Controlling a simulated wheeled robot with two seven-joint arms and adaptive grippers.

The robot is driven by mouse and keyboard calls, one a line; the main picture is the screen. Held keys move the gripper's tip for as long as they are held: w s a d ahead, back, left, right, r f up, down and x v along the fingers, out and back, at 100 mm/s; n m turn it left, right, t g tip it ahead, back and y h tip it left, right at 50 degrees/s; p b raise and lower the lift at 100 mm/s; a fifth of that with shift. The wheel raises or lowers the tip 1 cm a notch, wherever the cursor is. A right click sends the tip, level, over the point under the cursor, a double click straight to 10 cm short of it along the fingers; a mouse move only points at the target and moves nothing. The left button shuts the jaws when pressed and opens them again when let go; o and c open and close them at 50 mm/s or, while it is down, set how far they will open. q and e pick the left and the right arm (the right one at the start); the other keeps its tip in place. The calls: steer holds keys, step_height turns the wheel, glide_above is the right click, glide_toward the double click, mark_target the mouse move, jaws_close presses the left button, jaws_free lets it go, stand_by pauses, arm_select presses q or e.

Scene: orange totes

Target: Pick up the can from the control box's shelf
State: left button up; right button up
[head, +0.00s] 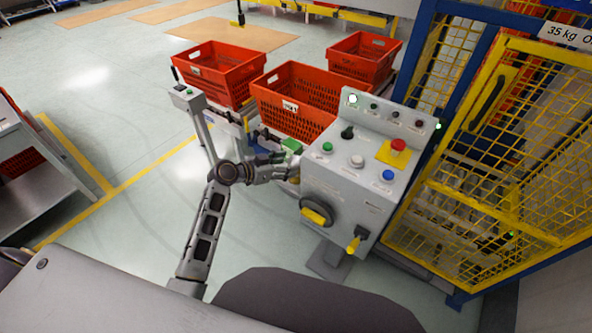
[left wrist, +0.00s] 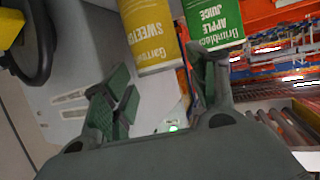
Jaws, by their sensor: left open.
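The grey control box (head: 340,182) stands right of centre in the head view. My left gripper (head: 291,172) is open and empty at the box's left side. In the left wrist view the open fingers (left wrist: 162,88) point toward a yellow can (left wrist: 150,40) with a sweetcorn label. A green apple juice container (left wrist: 212,22) stands close beside it, behind the right finger. Both labels appear upside down there. The green container also shows in the head view (head: 292,145). The yellow can and the shelf are hidden in the head view. My right gripper is out of view.
Orange totes stand behind the box: one at left (head: 218,75), one in the middle (head: 300,95), one at right (head: 365,57). A yellow mesh fence (head: 490,160) is close on the right. Open floor lies to the left.

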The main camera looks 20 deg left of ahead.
mark_target(289, 164)
arm_select(q)
steer(key=shift+x, duration=1.65)
steer(key=shift+s+f, duration=0.1)
steer(key=shift+f, duration=0.05)
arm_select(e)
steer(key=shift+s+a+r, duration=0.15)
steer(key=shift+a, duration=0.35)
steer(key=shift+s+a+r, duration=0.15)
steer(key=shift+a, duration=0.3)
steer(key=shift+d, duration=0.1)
